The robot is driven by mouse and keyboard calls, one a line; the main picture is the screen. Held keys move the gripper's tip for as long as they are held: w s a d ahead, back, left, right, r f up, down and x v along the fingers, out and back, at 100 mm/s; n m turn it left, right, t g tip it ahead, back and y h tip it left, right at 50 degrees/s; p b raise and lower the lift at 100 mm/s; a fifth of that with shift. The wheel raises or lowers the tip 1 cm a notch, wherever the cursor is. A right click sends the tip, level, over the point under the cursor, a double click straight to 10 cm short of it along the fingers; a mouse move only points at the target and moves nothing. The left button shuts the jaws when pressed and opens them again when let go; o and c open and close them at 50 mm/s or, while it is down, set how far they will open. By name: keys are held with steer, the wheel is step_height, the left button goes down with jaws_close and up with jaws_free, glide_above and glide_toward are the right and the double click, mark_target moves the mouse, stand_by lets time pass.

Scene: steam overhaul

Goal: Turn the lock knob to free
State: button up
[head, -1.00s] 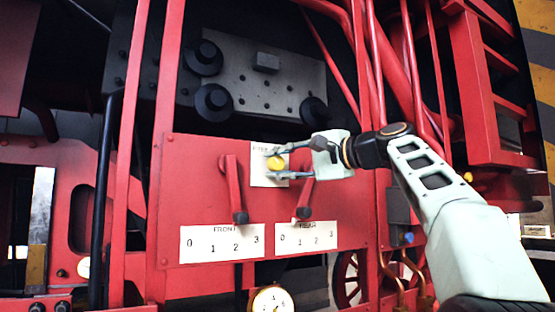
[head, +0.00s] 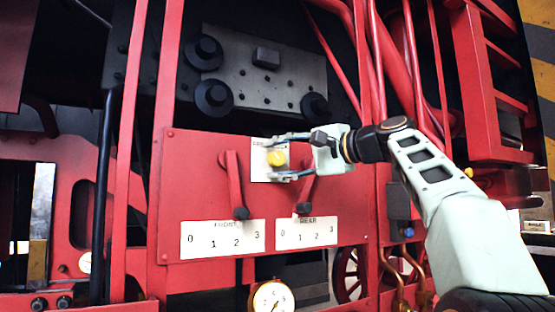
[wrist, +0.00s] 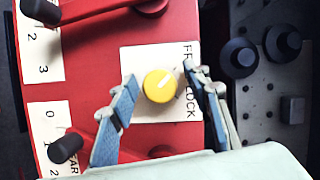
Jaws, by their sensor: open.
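The yellow lock knob (head: 276,158) sits on a white label plate (head: 258,173) on the red panel. It also shows whole in the wrist view (wrist: 160,86). Beside it the label reads FREE and LOCK, partly covered by a finger in both views. The knob's exact pointing is too small to tell. My gripper (head: 271,158) is open, with one finger above the knob and one below it. In the wrist view the fingers (wrist: 160,74) stand on either side of the knob, with a visible gap on each side. I see no contact.
Two red levers with black ends hang on the panel: the front one (head: 234,185) left of the knob, the rear one (head: 306,192) close below my gripper. Numbered white scales (head: 222,239) lie beneath them. Black round fittings (head: 213,97) stick out above the panel.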

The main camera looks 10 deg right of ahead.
steer(key=shift+s+d, duration=0.1)
steer(key=v, duration=1.1)
steer(key=shift+s+d, duration=0.2)
steer(key=shift+s, duration=0.15)
steer(key=shift+a, duration=0.1)
